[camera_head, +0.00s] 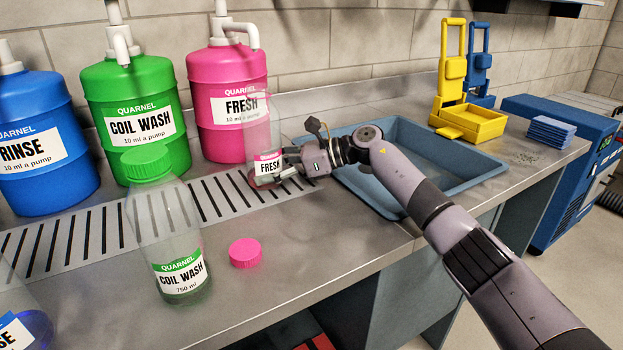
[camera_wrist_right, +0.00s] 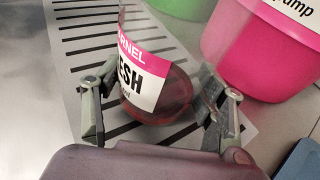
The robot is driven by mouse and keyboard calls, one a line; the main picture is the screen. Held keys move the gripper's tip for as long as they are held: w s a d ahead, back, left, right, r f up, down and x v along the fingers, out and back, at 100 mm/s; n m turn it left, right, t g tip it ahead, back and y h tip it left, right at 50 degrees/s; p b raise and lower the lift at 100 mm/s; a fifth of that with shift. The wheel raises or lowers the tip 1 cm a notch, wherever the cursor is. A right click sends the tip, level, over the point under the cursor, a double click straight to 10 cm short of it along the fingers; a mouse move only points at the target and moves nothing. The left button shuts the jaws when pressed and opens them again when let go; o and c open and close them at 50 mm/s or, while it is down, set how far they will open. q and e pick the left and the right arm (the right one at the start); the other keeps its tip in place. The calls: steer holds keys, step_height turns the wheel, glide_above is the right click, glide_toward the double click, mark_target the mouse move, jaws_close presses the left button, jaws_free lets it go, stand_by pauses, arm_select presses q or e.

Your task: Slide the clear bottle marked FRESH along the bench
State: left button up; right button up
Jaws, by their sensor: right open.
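The clear bottle marked FRESH (camera_head: 267,168) stands upright on the slotted strip of the bench, in front of the pink jug. It has a pink-and-white label and a little pink liquid at the bottom. No cap shows on it. My right gripper (camera_head: 280,172) reaches in from the right, low at the bottle. In the right wrist view, the bottle (camera_wrist_right: 145,80) stands between the two fingers of the open right gripper (camera_wrist_right: 160,108), with a gap visible at the left finger; contact at the right finger is unclear. My left gripper is out of view.
A pink cap (camera_head: 245,253) lies on the bench, near a capped COIL WASH bottle (camera_head: 165,235). Blue (camera_head: 40,140), green (camera_head: 130,115) and pink (camera_head: 225,100) jugs line the back. A sink (camera_head: 440,185) lies right, under my right arm.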

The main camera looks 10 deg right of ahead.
steer(key=o, duration=0.5)
steer(key=shift+d, duration=0.1)
